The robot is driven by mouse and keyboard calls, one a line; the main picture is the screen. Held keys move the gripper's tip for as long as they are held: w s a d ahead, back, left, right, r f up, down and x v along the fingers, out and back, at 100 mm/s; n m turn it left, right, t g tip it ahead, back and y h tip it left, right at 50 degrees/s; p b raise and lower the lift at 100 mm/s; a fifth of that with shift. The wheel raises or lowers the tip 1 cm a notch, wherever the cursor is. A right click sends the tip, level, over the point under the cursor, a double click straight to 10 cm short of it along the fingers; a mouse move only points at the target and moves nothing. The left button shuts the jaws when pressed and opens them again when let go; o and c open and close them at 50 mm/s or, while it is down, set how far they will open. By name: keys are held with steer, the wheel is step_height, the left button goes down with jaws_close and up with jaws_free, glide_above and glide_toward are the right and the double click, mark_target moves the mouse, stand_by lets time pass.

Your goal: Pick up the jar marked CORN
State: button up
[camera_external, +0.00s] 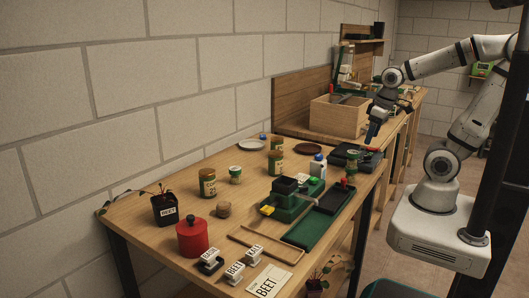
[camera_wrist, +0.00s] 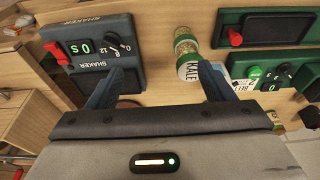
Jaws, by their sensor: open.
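A glass jar with a tan lid and a pale label (camera_external: 207,182) stands upright on the left of the bench; its label seems to begin with CO, but is too small to read surely. Similar jars (camera_external: 275,162) stand further back, their labels unreadable. My gripper (camera_external: 372,132) is open and empty above the bench's far right part, beside the wooden crate. Its two fingers (camera_wrist: 160,85) show spread in the wrist view.
A SHAKER device (camera_wrist: 95,52) lies left in the wrist view. A green device (camera_external: 291,205) and green tray (camera_external: 307,231) occupy the bench middle. A red lidded pot (camera_external: 192,238), a potted seedling (camera_external: 165,209) and small label blocks are nearer. The wooden crate (camera_external: 337,117) stands behind.

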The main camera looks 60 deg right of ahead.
steer(key=w+a+r+n+p, duration=0.1)
steer(key=w+a+r, duration=0.1)
steer(key=w+a, duration=0.5)
steer(key=w+a+r+n+y+p, duration=0.1)
steer(key=w+a+n, duration=0.15)
steer(key=w, duration=0.75)
steer(key=w+a+r+p, duration=0.2)
steer(key=w+a, duration=0.3)
steer(key=w, duration=0.4)
steer(key=n+t+y+p, duration=0.1)
steer(key=n+y+p, duration=0.1)
steer(key=n, duration=0.2)
glide_above(206, 181)
steer(key=d, duration=0.4)
step_height(206, 181, down, 11)
steer(key=shift+a+f, duration=0.1)
steer(key=shift+f, duration=0.05)
steer(key=shift+p+x, duration=1.45)
steer(key=shift+x, duration=2.4)
steer(key=shift+s, duration=0.15)
steer(key=shift+c, duration=0.2)
steer(key=c, duration=1.1)
